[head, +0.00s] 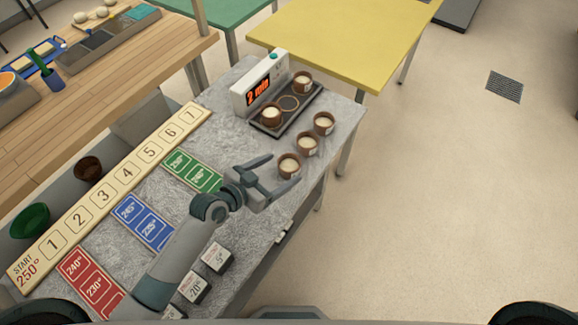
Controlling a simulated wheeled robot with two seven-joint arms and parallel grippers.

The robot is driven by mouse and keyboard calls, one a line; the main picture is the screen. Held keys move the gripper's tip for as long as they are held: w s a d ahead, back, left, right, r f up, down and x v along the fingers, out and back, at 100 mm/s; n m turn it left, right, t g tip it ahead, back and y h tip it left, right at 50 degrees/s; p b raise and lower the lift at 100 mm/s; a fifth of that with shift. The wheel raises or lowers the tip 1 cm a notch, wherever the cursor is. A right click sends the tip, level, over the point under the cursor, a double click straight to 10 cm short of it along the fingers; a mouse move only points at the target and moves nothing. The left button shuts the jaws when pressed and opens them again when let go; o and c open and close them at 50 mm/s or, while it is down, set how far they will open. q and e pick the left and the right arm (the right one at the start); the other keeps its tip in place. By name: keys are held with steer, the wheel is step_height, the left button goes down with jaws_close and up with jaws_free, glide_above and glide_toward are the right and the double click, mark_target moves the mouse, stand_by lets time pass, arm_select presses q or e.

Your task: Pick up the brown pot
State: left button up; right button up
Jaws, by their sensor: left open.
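Several small brown pots with pale filling are on the grey stone counter (237,125). Three stand in a row near its right edge: the nearest pot (289,172), the middle pot (307,153) and the far pot (324,130). Two more, a pot (271,123) and another pot (302,89), sit on a dark tray (289,124) with an empty ring between them. My left gripper (284,171) is open, its fingertips close to the nearest pot; I cannot tell whether they touch it. A darker brown bowl (88,169) is in the left trough. My right gripper is not in view.
A timer (259,84) reading "2 min" stands behind the tray. A numbered board (110,190), red, blue and green cards (193,171) and small labelled blocks (219,257) lie on the counter. A green bowl (30,220) is at left.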

mark_target(290, 162)
arm_select(q)
steer(key=shift+b+x, duration=1.3)
steer(key=shift+x, duration=1.25)
steer(key=shift+w+a+r, duration=0.1)
steer(key=shift+w+r, duration=0.05)
steer(key=shift+w, duration=0.05)
steer(key=shift+c, duration=0.2)
steer(key=c, duration=1.2)
steer(key=shift+r, duration=0.2)
steer(key=shift+c, duration=0.2)
steer(key=shift+r+p, duration=0.85)
steer(key=shift+p, duration=0.1)
steer(key=r+p, duration=0.3)
steer(key=shift+d, duration=0.25)
steer(key=d+r+p, duration=0.4)
steer(key=d+r, duration=0.2)
steer(key=d, duration=0.5)
steer(key=shift+s+p, duration=0.4)
steer(key=shift+s, duration=0.05)
